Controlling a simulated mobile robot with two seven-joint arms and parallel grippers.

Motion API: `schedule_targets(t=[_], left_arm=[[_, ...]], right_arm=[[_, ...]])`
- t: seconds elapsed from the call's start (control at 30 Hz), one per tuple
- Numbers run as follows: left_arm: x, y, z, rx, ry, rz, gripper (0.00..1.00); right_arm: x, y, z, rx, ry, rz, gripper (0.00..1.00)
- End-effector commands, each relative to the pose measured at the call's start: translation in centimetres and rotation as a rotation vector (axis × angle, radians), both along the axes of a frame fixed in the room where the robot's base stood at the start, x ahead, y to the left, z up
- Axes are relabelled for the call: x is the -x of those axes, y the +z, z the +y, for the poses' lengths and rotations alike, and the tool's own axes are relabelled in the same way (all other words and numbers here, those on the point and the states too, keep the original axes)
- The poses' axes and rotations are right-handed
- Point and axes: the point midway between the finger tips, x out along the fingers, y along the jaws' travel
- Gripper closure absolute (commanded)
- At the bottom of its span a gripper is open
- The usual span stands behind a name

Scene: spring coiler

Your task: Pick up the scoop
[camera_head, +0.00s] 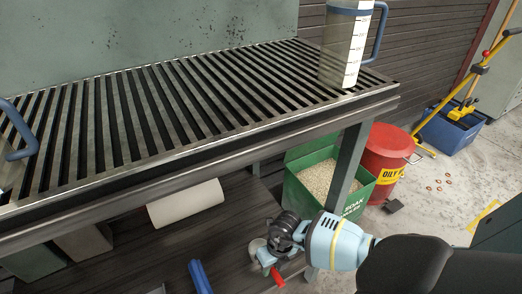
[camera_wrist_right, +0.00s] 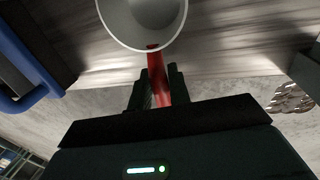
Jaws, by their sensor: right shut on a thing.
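The scoop has a pale grey round bowl (camera_head: 258,246) and a red handle (camera_head: 277,277). It is low beside the lower shelf in the head view. My right gripper (camera_head: 270,250) is at the scoop. In the right wrist view the red handle (camera_wrist_right: 157,78) runs between the two dark fingers, and the gripper (camera_wrist_right: 158,90) is shut on it. The bowl (camera_wrist_right: 143,22) points away from the gripper at the top of that view. I cannot tell whether the scoop touches the shelf. My left gripper is not in view.
A slatted bench top (camera_head: 190,105) stands above the lower shelf (camera_head: 232,210). A clear jug (camera_head: 343,50) is on it. A green bin of granules (camera_head: 320,178), a bench leg (camera_head: 350,160) and a red oily-waste can (camera_head: 388,150) are nearby. A blue object (camera_head: 199,277) is left of the scoop.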

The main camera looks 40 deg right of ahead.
Motion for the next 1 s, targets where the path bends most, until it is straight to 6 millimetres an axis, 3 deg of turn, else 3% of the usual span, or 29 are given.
schedule_targets(t=[0.27,0.7,1.0], left_arm=[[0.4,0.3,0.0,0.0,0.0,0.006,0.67],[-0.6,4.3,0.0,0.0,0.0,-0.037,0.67],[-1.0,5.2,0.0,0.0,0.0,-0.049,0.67]], right_arm=[[-0.1,0.5,0.0,0.001,0.001,-0.002,1.0],[-0.1,8.1,0.0,0.0,0.001,-0.005,1.0],[0.0,10.1,0.0,0.0,0.0,-0.001,1.0]])
